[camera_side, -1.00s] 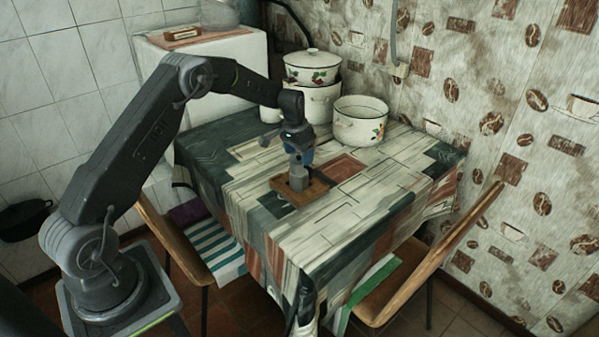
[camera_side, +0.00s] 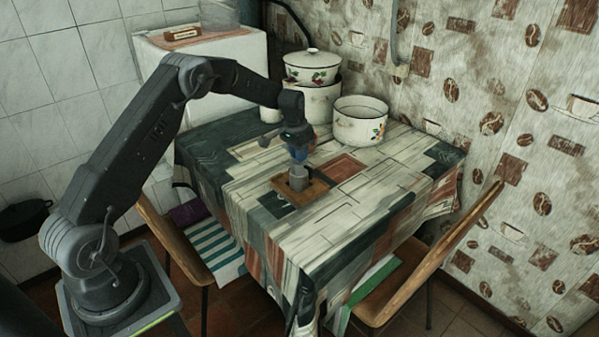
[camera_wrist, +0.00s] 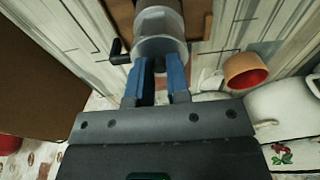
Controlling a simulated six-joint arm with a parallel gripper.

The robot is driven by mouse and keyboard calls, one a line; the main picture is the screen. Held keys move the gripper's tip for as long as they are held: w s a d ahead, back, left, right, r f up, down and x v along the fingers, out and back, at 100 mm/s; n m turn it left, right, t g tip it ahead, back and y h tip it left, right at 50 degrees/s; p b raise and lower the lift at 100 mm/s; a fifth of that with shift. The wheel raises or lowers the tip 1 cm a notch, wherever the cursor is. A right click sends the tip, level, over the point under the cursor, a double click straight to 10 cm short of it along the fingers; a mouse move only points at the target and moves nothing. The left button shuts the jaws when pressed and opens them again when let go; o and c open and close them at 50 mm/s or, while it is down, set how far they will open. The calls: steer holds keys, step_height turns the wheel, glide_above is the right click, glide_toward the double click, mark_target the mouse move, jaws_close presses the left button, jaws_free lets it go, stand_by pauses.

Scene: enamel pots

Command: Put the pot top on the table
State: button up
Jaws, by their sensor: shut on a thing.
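A grey metal pot top (camera_wrist: 160,47) with a black handle (camera_wrist: 119,53) is between the two blue fingers of my gripper (camera_wrist: 158,63). My gripper is shut on it. In the side view my gripper (camera_side: 299,155) points down above the square wooden board (camera_side: 313,191) on the table (camera_side: 350,205). A grey metal body (camera_side: 298,178) stands upright on the board, right under the fingers. A small dark shape (camera_side: 267,139) shows just left of the gripper. I cannot tell whether the top and the body below are touching or apart.
White enamel pots stand at the back of the table: an open one (camera_side: 360,130) and a stack with a lidded pot (camera_side: 312,75). A small brown cup (camera_wrist: 245,70) shows in the wrist view. The front and right of the tablecloth are clear.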

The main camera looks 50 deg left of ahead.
steer(key=shift+r, duration=0.1)
jaws_close()
steer(key=shift+r, duration=2.2)
steer(key=shift+s+d+r, duration=0.1)
steer(key=shift+d+r, duration=0.05)
steer(key=shift+d, duration=0.15)
steer(key=s+d+r, duration=0.2)
steer(key=d, duration=0.3)
steer(key=w+d+f, duration=0.5)
steer(key=d+f, duration=0.5)
steer(key=f, duration=0.1)
steer(key=shift+w, duration=0.15)
steer(key=shift+f, duration=0.1)
